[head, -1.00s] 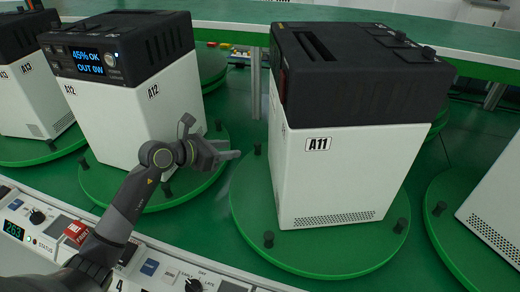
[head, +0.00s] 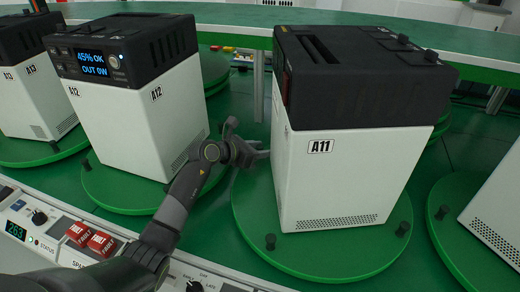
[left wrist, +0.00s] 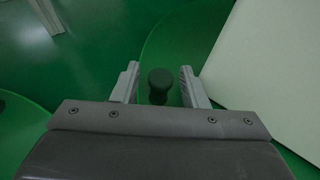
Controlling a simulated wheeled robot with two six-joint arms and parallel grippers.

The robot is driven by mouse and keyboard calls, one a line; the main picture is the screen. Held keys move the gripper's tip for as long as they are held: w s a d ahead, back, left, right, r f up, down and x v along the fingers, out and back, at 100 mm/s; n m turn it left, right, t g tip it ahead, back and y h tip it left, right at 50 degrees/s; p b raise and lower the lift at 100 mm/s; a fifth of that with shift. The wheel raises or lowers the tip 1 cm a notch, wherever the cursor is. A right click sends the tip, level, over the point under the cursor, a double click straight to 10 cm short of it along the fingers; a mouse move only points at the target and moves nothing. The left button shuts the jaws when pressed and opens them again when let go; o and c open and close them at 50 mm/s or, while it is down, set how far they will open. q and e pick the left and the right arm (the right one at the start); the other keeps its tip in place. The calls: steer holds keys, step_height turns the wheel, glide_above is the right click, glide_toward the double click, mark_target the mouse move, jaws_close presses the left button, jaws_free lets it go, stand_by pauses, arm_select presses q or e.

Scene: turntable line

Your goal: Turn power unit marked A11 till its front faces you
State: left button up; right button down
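The power unit A11 (head: 345,170) is a white box with a black top, standing on a round green turntable (head: 300,262). A plain white side with the A11 label (head: 320,146) and a vent faces me; no display shows on the sides in view. My left gripper (head: 262,150) is at the turntable's left edge, beside the unit. In the left wrist view my gripper (left wrist: 160,82) is open, with a dark upright peg (left wrist: 160,80) between its fingers and gaps on both sides. My right gripper is not in view.
Unit A12 (head: 130,125) stands on its own turntable to the left, its lit display showing. Dark pegs (head: 270,242) stand on A11's turntable rim. A control panel (head: 60,240) with red FAULT tags runs along the front left. Another white unit (head: 495,215) is at the right edge.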

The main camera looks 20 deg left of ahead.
arm_select(q)
jaws_close()
stand_by(0.3)
